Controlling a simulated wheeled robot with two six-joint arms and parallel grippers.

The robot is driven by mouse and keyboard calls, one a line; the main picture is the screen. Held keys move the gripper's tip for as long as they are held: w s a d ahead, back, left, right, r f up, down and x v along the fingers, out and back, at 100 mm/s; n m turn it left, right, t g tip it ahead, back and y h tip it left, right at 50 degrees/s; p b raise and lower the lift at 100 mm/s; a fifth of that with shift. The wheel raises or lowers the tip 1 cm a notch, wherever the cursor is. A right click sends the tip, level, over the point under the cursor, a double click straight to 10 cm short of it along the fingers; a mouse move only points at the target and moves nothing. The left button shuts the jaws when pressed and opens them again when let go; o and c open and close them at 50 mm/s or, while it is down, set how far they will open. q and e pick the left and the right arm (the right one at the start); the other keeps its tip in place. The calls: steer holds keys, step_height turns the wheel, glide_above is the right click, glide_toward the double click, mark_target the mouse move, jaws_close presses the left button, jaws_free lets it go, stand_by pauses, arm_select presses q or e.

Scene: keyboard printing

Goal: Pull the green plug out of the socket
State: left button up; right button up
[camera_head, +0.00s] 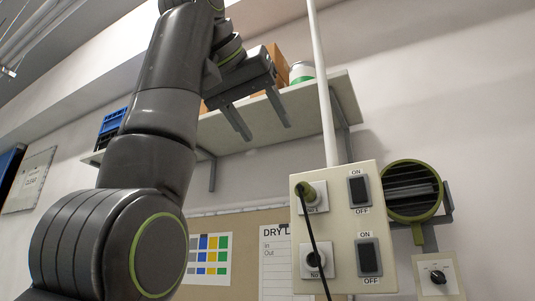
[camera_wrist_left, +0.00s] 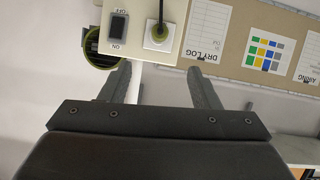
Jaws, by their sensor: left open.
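The green plug (camera_head: 309,193) sits in the upper socket (camera_head: 323,197) of a beige panel (camera_head: 337,181), with a black cord hanging down from it. It also shows in the left wrist view (camera_wrist_left: 159,30), upside down, in its white socket plate. My left gripper (camera_head: 262,131) is open and empty, raised above and to the left of the panel, apart from the plug. In the left wrist view its two fingers (camera_wrist_left: 162,84) point toward the panel, with the plug beyond them. My right gripper is in neither view.
A lower socket (camera_head: 315,263) and two black switches (camera_head: 358,190) are on the panel. A white pipe (camera_head: 321,80) rises above it. A shelf (camera_head: 240,142) with boxes stands behind my gripper. A round green-rimmed device (camera_head: 413,190) is to the right.

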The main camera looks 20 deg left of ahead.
arm_select(q)
steer(key=p, duration=0.1)
glide_toward(301, 187)
steer(key=p+x, duration=0.5)
steer(key=x, duration=0.3)
steer(key=shift+w+r, duration=0.1)
steer(key=shift+w, duration=0.1)
steer(key=shift+p+x, duration=0.45)
steer(key=shift+x, duration=0.3)
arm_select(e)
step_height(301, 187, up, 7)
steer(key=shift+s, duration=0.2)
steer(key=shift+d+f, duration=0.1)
arm_select(q)
jaws_close()
steer(key=shift+s, duration=0.1)
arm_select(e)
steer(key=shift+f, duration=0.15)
